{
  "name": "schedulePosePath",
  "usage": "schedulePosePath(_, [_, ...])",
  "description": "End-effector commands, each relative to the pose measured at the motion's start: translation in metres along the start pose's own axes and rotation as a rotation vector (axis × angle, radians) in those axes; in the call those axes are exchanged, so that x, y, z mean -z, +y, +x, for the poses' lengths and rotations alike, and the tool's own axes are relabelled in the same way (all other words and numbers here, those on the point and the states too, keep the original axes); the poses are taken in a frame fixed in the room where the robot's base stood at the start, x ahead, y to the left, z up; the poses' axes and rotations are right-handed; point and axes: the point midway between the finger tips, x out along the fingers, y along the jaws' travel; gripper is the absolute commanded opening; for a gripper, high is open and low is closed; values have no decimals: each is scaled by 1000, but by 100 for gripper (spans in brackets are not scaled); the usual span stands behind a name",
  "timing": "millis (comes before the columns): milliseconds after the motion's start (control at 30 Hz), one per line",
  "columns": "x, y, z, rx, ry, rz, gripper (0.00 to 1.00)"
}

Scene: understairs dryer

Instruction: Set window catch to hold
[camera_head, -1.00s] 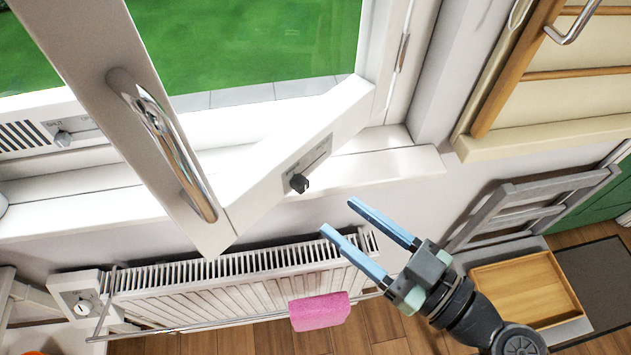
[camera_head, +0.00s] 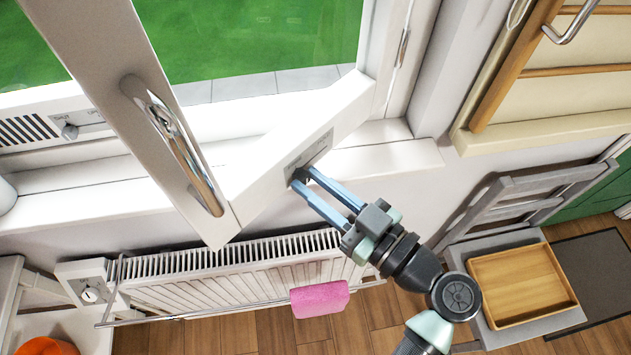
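The open window sash (camera_head: 262,182) carries a window catch plate (camera_head: 308,158) on its lower rail. The catch's small dark knob (camera_head: 299,177) is largely hidden by my fingertips. My gripper (camera_head: 303,178) reaches the plate from the lower right, with one blue finger on each side of the knob. The fingers stand a little apart, about a knob's width, and appear shut on it. The marks on the plate are too small to read.
A chrome window handle (camera_head: 178,150) stands out on the sash at left. Below are a radiator (camera_head: 215,285) and a pink cloth (camera_head: 320,299) on its rail. A grey chair-like frame with a wooden tray (camera_head: 522,285) stands at right.

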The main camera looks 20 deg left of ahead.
Motion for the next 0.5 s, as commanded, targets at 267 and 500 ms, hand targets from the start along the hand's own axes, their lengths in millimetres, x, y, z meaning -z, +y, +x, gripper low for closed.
schedulePosePath(267, [0,0,0,1,1,0,0])
schedulePosePath(500, [0,0,0,0,1,-1,0])
